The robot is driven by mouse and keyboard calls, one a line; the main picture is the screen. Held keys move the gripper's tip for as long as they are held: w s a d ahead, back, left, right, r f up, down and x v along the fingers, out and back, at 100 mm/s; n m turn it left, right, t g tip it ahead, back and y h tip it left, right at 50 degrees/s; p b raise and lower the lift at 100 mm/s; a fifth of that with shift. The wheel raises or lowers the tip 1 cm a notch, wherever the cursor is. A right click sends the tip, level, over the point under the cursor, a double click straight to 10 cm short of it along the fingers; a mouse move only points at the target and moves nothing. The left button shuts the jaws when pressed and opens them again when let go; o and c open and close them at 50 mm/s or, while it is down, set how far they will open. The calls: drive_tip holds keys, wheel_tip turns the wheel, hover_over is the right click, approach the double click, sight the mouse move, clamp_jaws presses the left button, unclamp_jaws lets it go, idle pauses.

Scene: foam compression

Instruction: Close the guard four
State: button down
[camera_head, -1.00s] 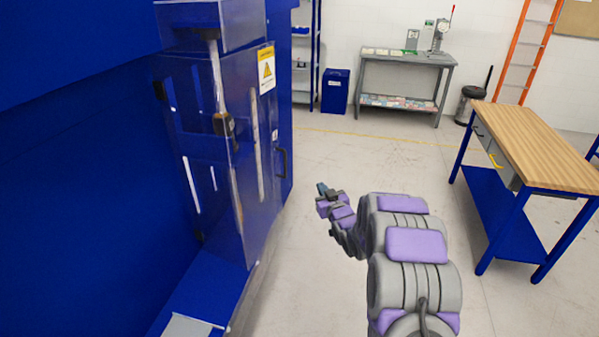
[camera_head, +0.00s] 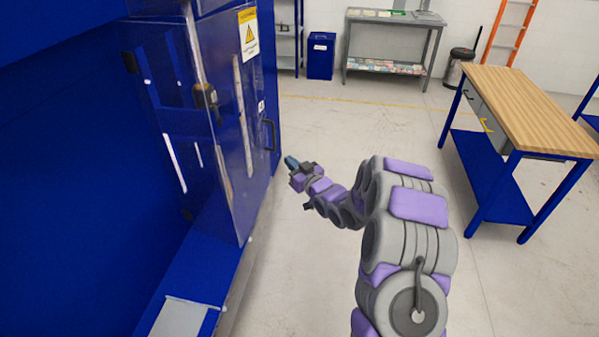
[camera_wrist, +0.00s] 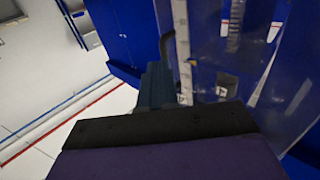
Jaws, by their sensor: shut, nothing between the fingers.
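The guard (camera_head: 222,110) is a clear panel door with a yellow warning sign (camera_head: 249,36) on the blue machine at the left of the head view. A dark handle (camera_head: 269,134) stands on its right part. My gripper (camera_head: 289,161) is shut and empty, just right of and slightly below the handle, seemingly apart from it. In the wrist view, my gripper (camera_wrist: 156,72) points toward the clear panel (camera_wrist: 225,45), close to its edge strip. A dark curved piece, probably the handle (camera_wrist: 167,44), shows beside the fingers. Whether the guard is fully shut cannot be told.
A wooden-topped workbench (camera_head: 525,100) stands at the right. A grey table (camera_head: 395,18), a blue bin (camera_head: 321,56) and a black waste bin (camera_head: 459,66) stand at the back.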

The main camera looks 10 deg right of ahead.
sight(274, 150)
drive_tip(key=x, duration=0.5)
drive_tip(key=shift+w+a+f+b, duration=0.1)
drive_tip(key=shift+a+b, duration=0.3)
drive_tip(key=shift+a, duration=0.1)
drive_tip(key=shift+w+d, duration=0.15)
drive_tip(key=shift+w, duration=0.15)
